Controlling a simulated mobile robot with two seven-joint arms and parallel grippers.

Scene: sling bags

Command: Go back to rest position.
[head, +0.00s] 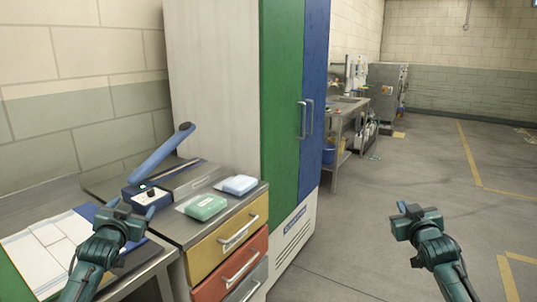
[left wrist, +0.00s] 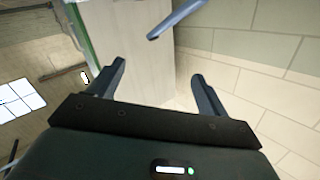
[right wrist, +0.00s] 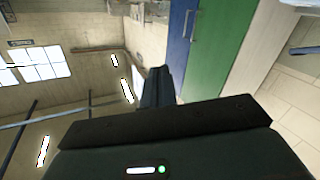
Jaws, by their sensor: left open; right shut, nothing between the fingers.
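My left gripper (head: 131,206) is raised in front of the counter in the head view, beside the blue sealer with its lifted arm. In the left wrist view its two fingers (left wrist: 160,85) stand wide apart with nothing between them. My right gripper (head: 414,212) is over open floor at the right of the head view. In the right wrist view its fingers (right wrist: 158,85) are together and hold nothing.
The counter carries a blue device with a raised arm (head: 160,157), a green pack (head: 205,207) and a blue-white pack (head: 239,185). Below are yellow (head: 225,240), red and grey drawers. A tall green and blue cabinet (head: 283,100) stands behind. Floor at the right is clear.

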